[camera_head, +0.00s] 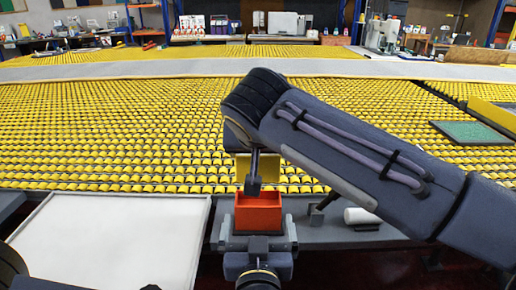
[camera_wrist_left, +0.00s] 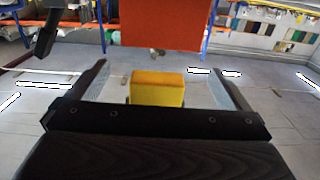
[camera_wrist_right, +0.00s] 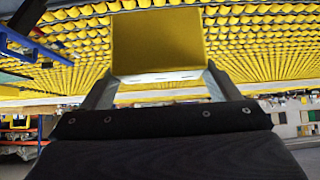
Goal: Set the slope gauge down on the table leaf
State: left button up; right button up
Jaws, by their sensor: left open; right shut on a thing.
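A yellow block (camera_head: 265,168), which I take for the slope gauge, shows behind my right gripper's tip in the head view. In the right wrist view the block (camera_wrist_right: 158,42) lies between the fingers of my right gripper (camera_wrist_right: 160,82), which is shut on it. My left gripper (camera_head: 258,238) is open at the bottom centre. An orange box-like thing (camera_head: 258,212) stands just above its jaws; whether they touch it I cannot tell. In the left wrist view the yellow block (camera_wrist_left: 158,90) appears beyond the open fingers. The grey table leaf (camera_head: 350,233) runs along the front edge.
A white flat panel with a rim (camera_head: 110,235) lies at the left. A white roll (camera_head: 362,216) and a small dark tool (camera_head: 325,204) lie right of the grippers. A green pad (camera_head: 470,132) is at the far right.

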aim_at(131, 244)
jog(key=k, duration=1)
